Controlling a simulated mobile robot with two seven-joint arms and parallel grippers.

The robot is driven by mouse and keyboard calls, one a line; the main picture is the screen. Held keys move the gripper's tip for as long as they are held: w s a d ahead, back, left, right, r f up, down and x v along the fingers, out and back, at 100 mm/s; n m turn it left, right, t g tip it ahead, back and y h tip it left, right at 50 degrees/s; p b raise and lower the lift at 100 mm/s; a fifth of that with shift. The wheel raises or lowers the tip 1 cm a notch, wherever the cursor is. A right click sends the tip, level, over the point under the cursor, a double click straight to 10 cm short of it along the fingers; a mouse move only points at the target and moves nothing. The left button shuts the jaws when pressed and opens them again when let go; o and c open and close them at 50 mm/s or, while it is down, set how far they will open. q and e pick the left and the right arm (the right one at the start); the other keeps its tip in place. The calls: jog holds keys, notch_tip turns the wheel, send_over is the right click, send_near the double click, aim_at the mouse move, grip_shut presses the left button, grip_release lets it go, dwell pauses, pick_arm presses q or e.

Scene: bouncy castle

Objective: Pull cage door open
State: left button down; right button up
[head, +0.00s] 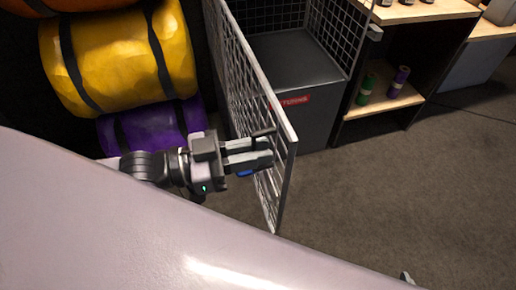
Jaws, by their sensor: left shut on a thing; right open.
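The cage door (252,88) is a pale metal mesh panel in a light frame. It stands swung out from the mesh cage (345,45), and the cage front is open to view. My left gripper (268,151) is at the door's free edge, with its fingers reaching across the mesh from the left. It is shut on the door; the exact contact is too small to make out. A small blue part (245,173) shows just below the fingers. Only a small tip of my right gripper (407,277) shows at the bottom edge, apart from the door.
A dark box (300,70) with a red label sits in the cage. Yellow (120,55) and purple (150,128) rolls lie left of the door. A wooden shelf (385,103) with bottles stands at right. The carpet (400,190) right of the door is clear.

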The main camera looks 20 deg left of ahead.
pick_arm(q)
jog(key=shift+s, duration=0.1)
dwell(0.3)
jog(key=c, duration=1.3)
grip_release()
jog(key=shift+a, duration=0.15)
jog(key=v, duration=0.7)
jog(key=shift+s, duration=0.1)
